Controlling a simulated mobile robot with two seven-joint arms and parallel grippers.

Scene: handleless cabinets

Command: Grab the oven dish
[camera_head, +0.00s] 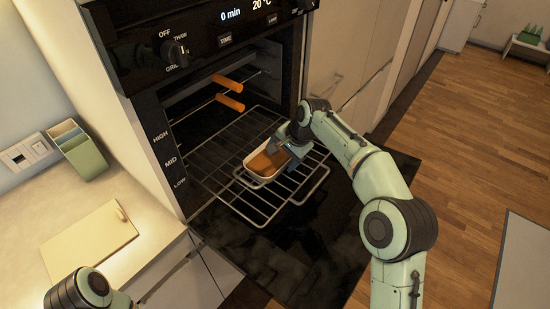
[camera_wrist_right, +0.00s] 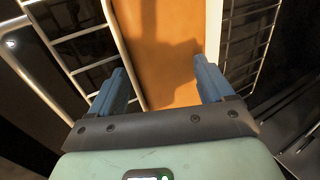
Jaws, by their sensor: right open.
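The oven dish (camera_head: 256,181) is a white rectangular dish with orange-brown content, standing on a pulled-out wire rack in the open oven. My right gripper (camera_head: 277,156) is at the dish's right end, close over it. In the right wrist view the dish's white rim (camera_wrist_right: 214,30) runs ahead of the blue fingers. The right gripper (camera_wrist_right: 160,68) is open, with one finger near each long side of the dish. I cannot tell whether the fingers touch it. Of my left arm, only a part shows at the bottom left; its gripper is out of view.
The wire rack (camera_head: 262,210) sticks out over the dark lowered oven door (camera_head: 330,230). A cutting board (camera_head: 90,243) and a green holder (camera_head: 82,155) are on the left counter.

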